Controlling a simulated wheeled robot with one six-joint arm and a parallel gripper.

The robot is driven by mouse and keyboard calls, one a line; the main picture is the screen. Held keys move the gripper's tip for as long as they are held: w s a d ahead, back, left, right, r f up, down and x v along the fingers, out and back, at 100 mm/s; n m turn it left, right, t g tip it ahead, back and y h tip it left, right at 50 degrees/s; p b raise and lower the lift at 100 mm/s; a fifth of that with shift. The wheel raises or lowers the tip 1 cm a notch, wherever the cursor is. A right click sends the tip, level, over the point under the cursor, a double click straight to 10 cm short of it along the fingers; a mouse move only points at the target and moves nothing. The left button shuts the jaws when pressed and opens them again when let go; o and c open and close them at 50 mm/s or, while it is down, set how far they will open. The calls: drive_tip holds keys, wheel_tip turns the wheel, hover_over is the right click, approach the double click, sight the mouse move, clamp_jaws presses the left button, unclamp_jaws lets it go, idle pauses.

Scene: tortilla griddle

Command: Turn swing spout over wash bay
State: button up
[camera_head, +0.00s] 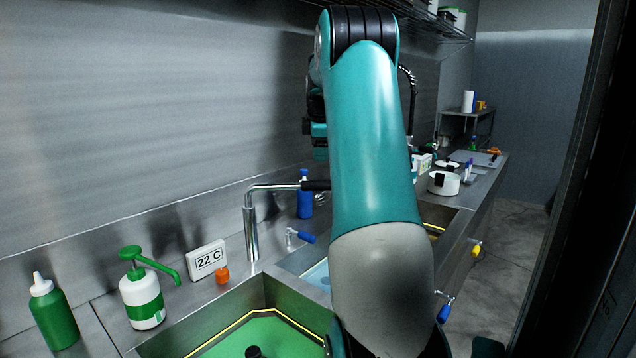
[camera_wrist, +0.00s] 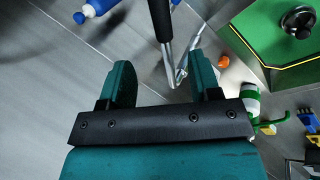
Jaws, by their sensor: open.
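The swing spout (camera_head: 252,232) is a metal post with an arm reaching right to a black sleeve (camera_head: 315,185) in the head view. In the wrist view the black sleeve (camera_wrist: 160,18) and metal spout (camera_wrist: 169,66) appear between my open gripper's fingers (camera_wrist: 163,75); contact cannot be told. Part of my gripper (camera_head: 319,135) shows above the sleeve in the head view, the rest hidden by my arm. A green-floored basin (camera_head: 262,335) lies in front, a basin with a pale blue floor (camera_head: 318,272) behind it. Which is the wash bay is not labelled.
A green bottle (camera_head: 54,315), a pump bottle (camera_head: 142,300), a 22 C display (camera_head: 207,259) and an orange item (camera_head: 222,275) stand left of the spout. A blue bottle (camera_head: 305,198) stands behind it. The wall is close behind.

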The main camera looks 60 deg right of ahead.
sight(318, 182)
drive_tip(key=p+x, duration=0.2)
drive_tip(key=x, duration=1.1)
drive_tip(key=shift+w+f+p, duration=0.1)
drive_tip(key=shift+w+p, duration=0.05)
drive_tip(key=shift+p, duration=0.2)
clamp_jaws()
drive_tip(key=shift+a, duration=0.1)
